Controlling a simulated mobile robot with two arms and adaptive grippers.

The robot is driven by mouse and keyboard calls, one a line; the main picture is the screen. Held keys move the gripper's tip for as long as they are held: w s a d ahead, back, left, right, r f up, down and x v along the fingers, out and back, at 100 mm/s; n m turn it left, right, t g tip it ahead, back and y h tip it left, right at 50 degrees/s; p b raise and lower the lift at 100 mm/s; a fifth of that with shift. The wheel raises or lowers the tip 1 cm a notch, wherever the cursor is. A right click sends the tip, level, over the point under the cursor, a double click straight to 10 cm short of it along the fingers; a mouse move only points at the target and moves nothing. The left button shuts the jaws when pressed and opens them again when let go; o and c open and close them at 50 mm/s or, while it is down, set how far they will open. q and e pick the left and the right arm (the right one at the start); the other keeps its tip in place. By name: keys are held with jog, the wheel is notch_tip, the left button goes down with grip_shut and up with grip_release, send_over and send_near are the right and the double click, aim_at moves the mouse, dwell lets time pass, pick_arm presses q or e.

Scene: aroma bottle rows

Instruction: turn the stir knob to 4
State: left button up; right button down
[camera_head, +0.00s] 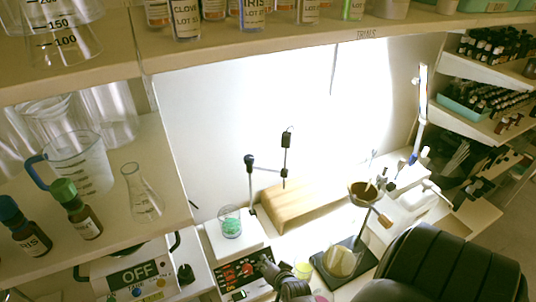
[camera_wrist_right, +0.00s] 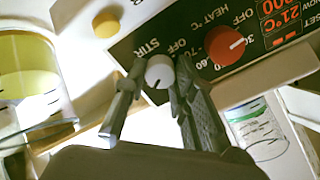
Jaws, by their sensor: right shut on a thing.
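The white stir knob (camera_wrist_right: 158,70) is on the dark front panel (camera_wrist_right: 190,25) of the hotplate stirrer, beside the words STIR and OFF. Its dark pointer line faces down and slightly left in the right wrist view. My right gripper (camera_wrist_right: 159,76) is shut on the knob, one finger on each side. The fingers hide the rest of the stir scale, so I cannot read the number. In the head view my right gripper (camera_head: 272,272) is at the panel's right end, and the stirrer's white top (camera_head: 212,240) shows. My left gripper is not in view.
A red heat knob (camera_wrist_right: 222,45) is close to the right finger, and a yellow button (camera_wrist_right: 105,23) is at upper left. A beaker with green contents (camera_head: 230,228) stands on the stirrer. A yellow-filled beaker (camera_head: 303,268) stands close to the right gripper.

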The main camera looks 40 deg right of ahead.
jog(key=shift+m, duration=0.3)
jog(key=c, duration=1.3)
grip_release()
